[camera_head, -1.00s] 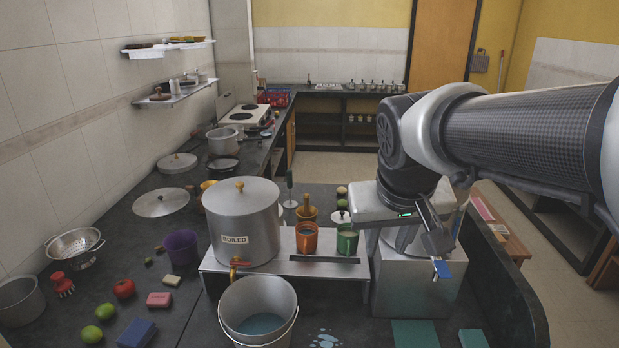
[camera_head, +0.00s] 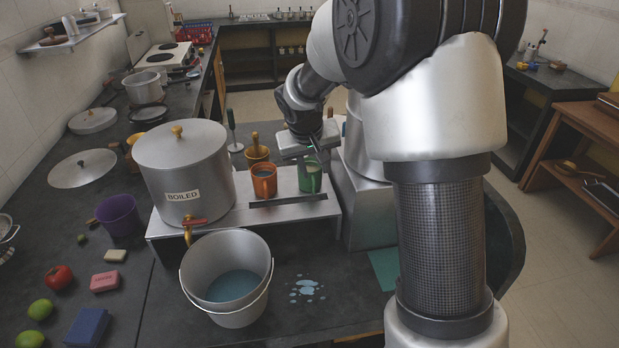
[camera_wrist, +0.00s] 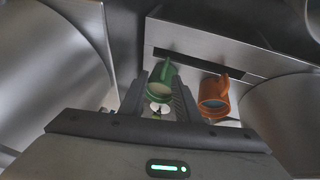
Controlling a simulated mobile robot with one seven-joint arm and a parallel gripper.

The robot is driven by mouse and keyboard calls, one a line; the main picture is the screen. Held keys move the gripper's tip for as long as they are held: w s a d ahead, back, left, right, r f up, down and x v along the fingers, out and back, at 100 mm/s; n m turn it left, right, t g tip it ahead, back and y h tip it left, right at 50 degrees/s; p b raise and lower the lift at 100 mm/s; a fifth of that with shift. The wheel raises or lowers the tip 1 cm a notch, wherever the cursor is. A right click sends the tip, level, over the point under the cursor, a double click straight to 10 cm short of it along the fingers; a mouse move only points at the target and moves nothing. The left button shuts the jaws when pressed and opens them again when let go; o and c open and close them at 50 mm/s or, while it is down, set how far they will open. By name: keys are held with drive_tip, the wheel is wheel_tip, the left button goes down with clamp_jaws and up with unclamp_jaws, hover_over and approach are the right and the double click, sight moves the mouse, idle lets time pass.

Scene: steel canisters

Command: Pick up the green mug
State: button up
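The green mug (camera_head: 311,181) stands upright on a raised steel stand (camera_head: 228,220), to the right of an orange mug (camera_head: 264,183). In the wrist view the green mug (camera_wrist: 162,78) shows between my gripper's two fingers, with the orange mug (camera_wrist: 213,98) to the right. My gripper (camera_wrist: 160,92) is open, with one finger on each side of the green mug. In the head view my gripper (camera_head: 312,152) is at the green mug's top. I cannot tell whether a finger touches the mug.
A large steel canister labelled BOILED (camera_head: 183,170) stands left of the mugs. A steel bucket (camera_head: 228,312) stands in front of the stand, beside a bluish spill (camera_head: 306,289). A wooden-handled tool (camera_head: 257,150) is behind the orange mug. A steel block (camera_head: 365,205) is close on the right.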

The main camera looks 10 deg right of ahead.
sight(314, 180)
drive_tip(key=shift+a+x, duration=0.2)
drive_tip(key=shift+x, duration=1.8)
drive_tip(key=shift+a+x, duration=0.25)
drive_tip(key=shift+x, duration=1.8)
drive_tip(key=shift+w, duration=0.1)
clamp_jaws()
